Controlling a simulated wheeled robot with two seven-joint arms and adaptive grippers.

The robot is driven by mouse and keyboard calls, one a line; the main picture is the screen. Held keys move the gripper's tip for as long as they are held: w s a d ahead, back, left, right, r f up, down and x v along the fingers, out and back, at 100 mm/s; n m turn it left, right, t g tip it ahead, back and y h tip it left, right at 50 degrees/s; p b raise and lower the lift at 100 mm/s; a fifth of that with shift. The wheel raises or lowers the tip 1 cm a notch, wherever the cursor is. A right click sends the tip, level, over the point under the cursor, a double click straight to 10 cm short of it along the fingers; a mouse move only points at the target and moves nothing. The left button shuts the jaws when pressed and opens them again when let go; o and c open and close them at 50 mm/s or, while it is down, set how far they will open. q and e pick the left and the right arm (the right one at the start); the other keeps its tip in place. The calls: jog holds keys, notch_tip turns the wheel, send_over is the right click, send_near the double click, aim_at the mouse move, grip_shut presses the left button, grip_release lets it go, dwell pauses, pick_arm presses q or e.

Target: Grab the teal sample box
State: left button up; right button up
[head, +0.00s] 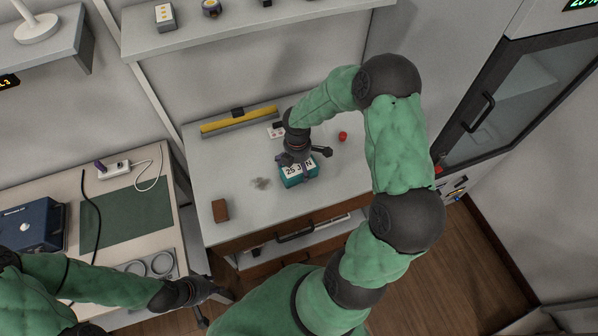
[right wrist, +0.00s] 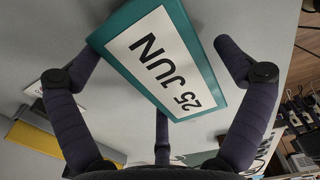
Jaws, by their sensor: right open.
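The teal sample box (head: 292,180) lies on the grey worktop, with a white label reading "25 JUN". In the right wrist view the box (right wrist: 205,50) fills the upper middle, set at a slant. My right gripper (head: 305,156) is just above and behind the box. In the right wrist view its dark fingers (right wrist: 160,75) are spread open on both sides of the box, and a third finger points at its near edge. No grip on the box shows. My left gripper (head: 208,303) is low at the left, away from the box; its fingers look spread and empty.
The worktop (head: 220,165) also bears a yellow-topped bar (head: 240,121), a red round object (head: 343,136) and a brown block (head: 220,211). A shelf (head: 230,31) hangs above. A desk with a green mat (head: 125,221) is at left, a glass-door cabinet (head: 515,95) at right.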

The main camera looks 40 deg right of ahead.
jog(key=c, duration=1.3)
jog(key=shift+r, duration=0.1)
jog(key=shift+r, duration=0.55)
notch_tip(320, 180, up, 2)
jog(key=shift+r+p, duration=0.25)
jog(key=shift+p, duration=0.3)
jog(key=s+a+r+p, duration=0.3)
jog(key=s+a+r, duration=0.2)
jog(key=s+r, duration=0.4)
jog(key=s, duration=0.4)
jog(key=shift+r, duration=0.15)
